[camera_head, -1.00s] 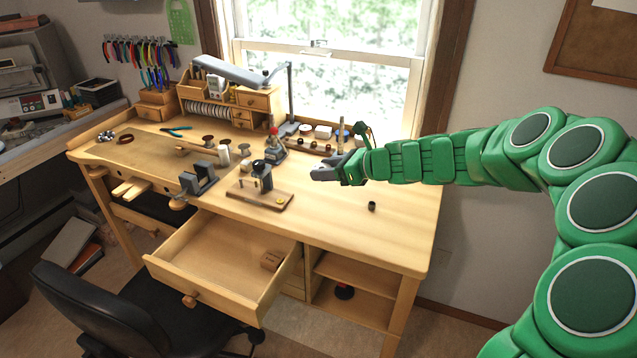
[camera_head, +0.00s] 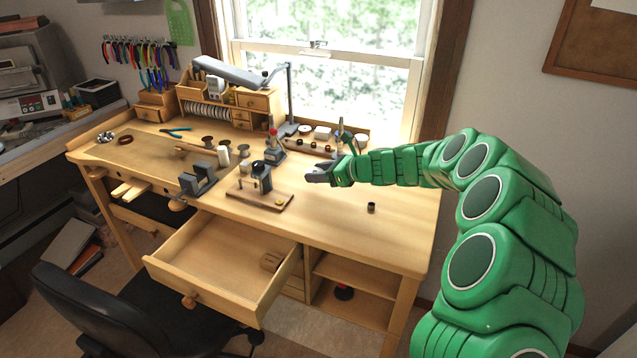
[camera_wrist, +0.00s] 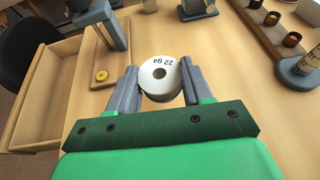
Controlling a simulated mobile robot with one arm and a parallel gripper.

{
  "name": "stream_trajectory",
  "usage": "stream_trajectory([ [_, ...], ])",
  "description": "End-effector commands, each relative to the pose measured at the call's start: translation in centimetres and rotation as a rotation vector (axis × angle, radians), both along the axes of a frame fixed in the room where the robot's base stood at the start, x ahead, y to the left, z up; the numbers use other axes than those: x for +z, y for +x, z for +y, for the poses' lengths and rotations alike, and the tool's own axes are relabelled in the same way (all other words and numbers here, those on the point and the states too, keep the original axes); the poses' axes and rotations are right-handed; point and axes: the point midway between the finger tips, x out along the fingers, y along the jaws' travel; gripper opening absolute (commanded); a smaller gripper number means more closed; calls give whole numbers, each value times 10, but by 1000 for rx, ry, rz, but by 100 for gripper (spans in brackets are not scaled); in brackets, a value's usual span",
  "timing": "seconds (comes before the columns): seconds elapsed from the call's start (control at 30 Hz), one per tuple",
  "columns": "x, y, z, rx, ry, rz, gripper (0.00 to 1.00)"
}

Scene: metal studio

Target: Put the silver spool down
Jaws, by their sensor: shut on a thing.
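The silver spool (camera_wrist: 148,80) sits between my two grey fingers in the wrist view, with its pale round face and "22 ga" print toward the camera. My gripper (camera_wrist: 160,78) is shut on it. In the head view my gripper (camera_head: 316,175) is over the right half of the wooden workbench (camera_head: 345,238), right of a wooden-based stand (camera_head: 262,198). The spool is hard to make out there. I cannot tell whether it touches the bench top.
A small dark cup (camera_head: 371,207) stands on the bench toward the front right. A rack of small jars (camera_head: 308,148) and a red-topped tool (camera_head: 274,152) are behind. The drawer (camera_head: 215,262) is open. Bare wood lies right of my gripper.

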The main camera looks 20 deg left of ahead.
Motion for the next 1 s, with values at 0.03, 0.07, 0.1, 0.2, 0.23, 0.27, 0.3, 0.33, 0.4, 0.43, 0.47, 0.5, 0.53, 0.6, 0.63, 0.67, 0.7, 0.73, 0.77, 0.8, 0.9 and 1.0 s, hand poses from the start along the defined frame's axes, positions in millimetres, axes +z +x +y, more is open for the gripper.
stream_trajectory([
  [0.03,-3,2,1,-1,-1,-1,15],
  [0.07,-3,3,2,-1,0,-1,15],
  [0.1,-5,4,3,0,0,-2,15],
  [0.2,-6,5,3,0,-1,-2,15],
  [0.23,-7,5,4,-1,-1,-1,15],
  [0.27,-8,5,4,0,-1,-2,15],
  [0.3,-10,6,5,0,-2,-1,15],
  [0.33,-12,7,5,0,-2,-1,15],
  [0.4,-20,7,6,1,-3,1,15],
  [0.43,-25,7,6,1,-3,2,15],
  [0.47,-29,7,6,0,-3,2,15],
  [0.5,-35,7,5,0,-2,3,15],
  [0.53,-38,7,6,0,-2,2,15],
  [0.6,-42,7,6,1,-2,1,15],
  [0.63,-42,7,5,0,-2,0,15],
  [0.67,-42,7,5,0,-2,0,15],
  [0.7,-42,7,5,0,-1,-1,15],
  [0.73,-42,7,5,0,-1,-1,15],
  [0.77,-42,7,5,0,-1,-1,15],
  [0.8,-42,7,5,0,-1,-1,15],
  [0.9,-43,7,5,0,-1,0,15],
  [1.0,-44,7,5,0,-1,0,51],
])
